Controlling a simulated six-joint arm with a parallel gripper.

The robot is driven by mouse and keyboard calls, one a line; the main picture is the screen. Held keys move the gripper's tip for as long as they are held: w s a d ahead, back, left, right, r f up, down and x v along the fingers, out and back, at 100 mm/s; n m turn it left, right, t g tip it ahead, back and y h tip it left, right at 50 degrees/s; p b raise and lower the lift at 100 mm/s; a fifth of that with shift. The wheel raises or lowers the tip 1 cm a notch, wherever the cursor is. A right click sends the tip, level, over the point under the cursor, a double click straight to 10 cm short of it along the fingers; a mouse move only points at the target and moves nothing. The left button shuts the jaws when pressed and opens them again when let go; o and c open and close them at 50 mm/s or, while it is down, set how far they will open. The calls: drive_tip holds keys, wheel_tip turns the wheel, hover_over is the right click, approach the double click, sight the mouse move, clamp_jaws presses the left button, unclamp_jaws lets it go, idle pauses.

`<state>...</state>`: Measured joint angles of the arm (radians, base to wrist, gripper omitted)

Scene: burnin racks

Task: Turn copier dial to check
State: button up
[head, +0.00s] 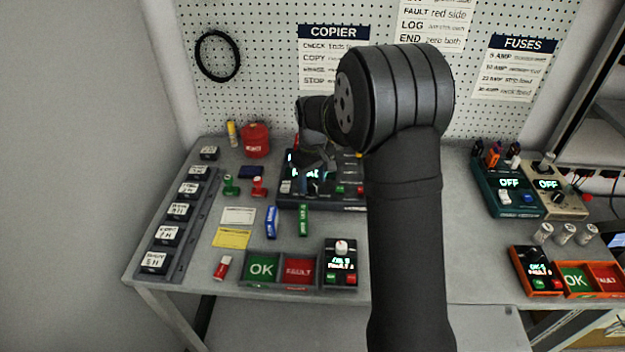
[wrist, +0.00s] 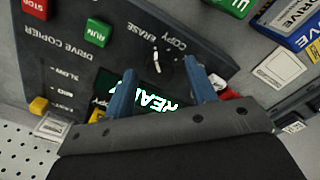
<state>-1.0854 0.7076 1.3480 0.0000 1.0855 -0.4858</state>
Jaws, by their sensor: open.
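The drive copier (head: 325,206) is a dark box on the bench below the COPIER sheet, partly hidden by my arm. In the wrist view its panel (wrist: 60,50) fills much of the picture. The dial (wrist: 157,63) is dark with a white pointer mark, close to the printed words COPY and ERASE; the CHECK label is not readable. The lit display reads READY, partly hidden by my gripper. My gripper (wrist: 163,75) is open, its two blue fingers either side of the dial area. Whether they touch the dial cannot be told. It also shows in the head view (head: 314,158).
The panel has a green RUN button (wrist: 97,32), a red STOP button (wrist: 35,8) and a yellow speed slider (wrist: 38,105). Blue and green drives (head: 271,222) lie in front of the copier. OK and FAULT trays (head: 280,287) stand at the front edge. A red can (head: 256,140) stands behind left.

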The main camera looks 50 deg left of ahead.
drive_tip(key=shift+f, duration=0.25)
drive_tip(key=c, duration=1)
